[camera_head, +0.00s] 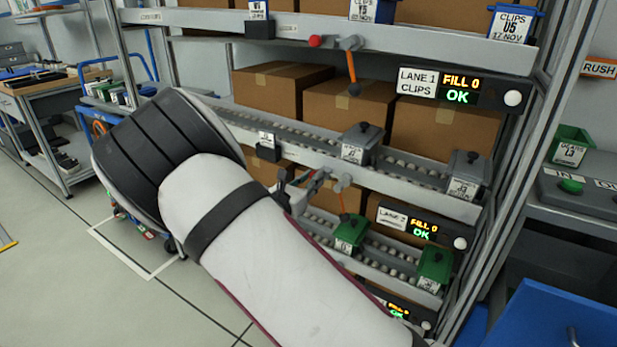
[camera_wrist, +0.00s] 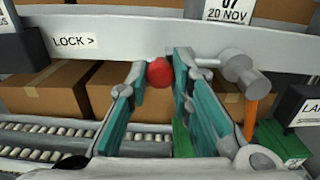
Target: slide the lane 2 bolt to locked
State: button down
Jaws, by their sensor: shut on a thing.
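The lane 2 bolt's red ball knob (camera_wrist: 159,72) sits between the teal fingers of my gripper (camera_wrist: 159,78) in the wrist view, and the fingers are shut on it. The grey bolt fitting (camera_wrist: 240,72) is to the right of the knob on the pale rail, with an orange lever (camera_wrist: 250,116) hanging below. A "LOCK >" label (camera_wrist: 75,42) on the rail points right. In the head view my gripper (camera_head: 308,184) is small at the lane 2 rail, partly hidden by my arm. The lane 2 display (camera_head: 412,222) reads FILL 0, OK.
Cardboard boxes (camera_head: 268,90) stand behind the rails. Lane 1 has its own red knob (camera_head: 315,41) and orange lever (camera_head: 351,72) above. Grey bins (camera_head: 361,143) and green bins (camera_head: 349,232) sit on the rollers. A blue cart (camera_head: 115,97) stands behind my arm.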

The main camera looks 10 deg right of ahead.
jog(key=shift+s+d+f, duration=0.1)
jog(key=shift+s+d, duration=0.05)
jog(key=shift+d, duration=0.05)
jog(key=c, duration=1.4)
grip_release()
jog(key=v, duration=1.2)
